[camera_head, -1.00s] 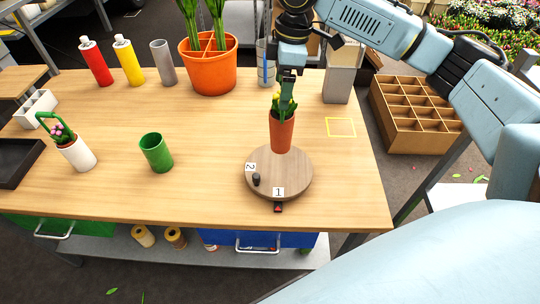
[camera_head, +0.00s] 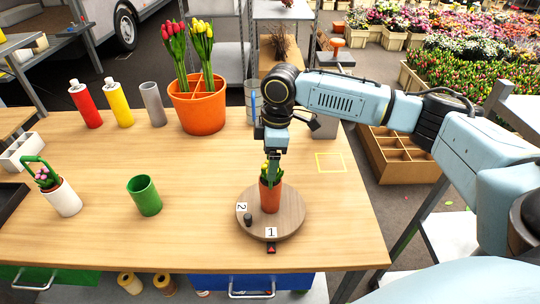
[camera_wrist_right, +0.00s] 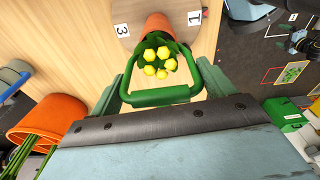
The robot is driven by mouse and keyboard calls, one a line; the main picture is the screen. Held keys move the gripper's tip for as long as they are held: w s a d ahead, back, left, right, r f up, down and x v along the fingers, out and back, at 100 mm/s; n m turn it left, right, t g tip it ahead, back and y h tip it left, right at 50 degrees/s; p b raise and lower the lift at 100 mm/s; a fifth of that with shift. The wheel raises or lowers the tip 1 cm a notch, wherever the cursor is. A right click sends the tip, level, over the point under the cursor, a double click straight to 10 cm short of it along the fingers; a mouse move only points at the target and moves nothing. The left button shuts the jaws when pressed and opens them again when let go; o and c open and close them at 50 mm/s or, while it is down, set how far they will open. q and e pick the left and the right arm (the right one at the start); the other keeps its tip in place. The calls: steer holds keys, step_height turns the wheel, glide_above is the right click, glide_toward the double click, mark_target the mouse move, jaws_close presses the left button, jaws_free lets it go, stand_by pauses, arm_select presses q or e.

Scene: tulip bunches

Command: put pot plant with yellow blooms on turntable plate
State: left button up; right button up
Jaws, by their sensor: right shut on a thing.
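The pot plant with yellow blooms (camera_head: 270,197) is a terracotta pot with green leaves and a green handle. It stands upright at the middle of the round wooden turntable plate (camera_head: 292,222); I cannot tell whether its base touches the plate. My right gripper (camera_head: 272,160) is directly above it, shut on the green handle. In the right wrist view, the handle (camera_wrist_right: 160,97) spans between the fingers, with the yellow blooms (camera_wrist_right: 163,58) just beyond. The plate (camera_wrist_right: 205,35) carries number tags and a dark knob (camera_head: 248,219). My left gripper is out of view.
A green cup (camera_head: 145,196) and a white pot with a pink-flowered plant (camera_head: 64,199) stand left on the table. An orange bucket of tulips (camera_head: 198,108), a grey cylinder (camera_head: 153,104) and red and yellow bottles stand behind. A yellow square outline (camera_head: 330,163) lies right of the plate.

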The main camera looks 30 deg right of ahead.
steer(key=o, duration=1.1)
steer(key=shift+f, duration=0.1)
steer(key=r, duration=0.4)
steer(key=d+r, duration=0.1)
steer(key=r, duration=0.3)
steer(key=r+p, duration=0.1)
steer(key=r, duration=0.3)
steer(key=shift+s+d+r, duration=0.1)
steer(key=shift+s+d, duration=0.05)
steer(key=shift+s, duration=0.15)
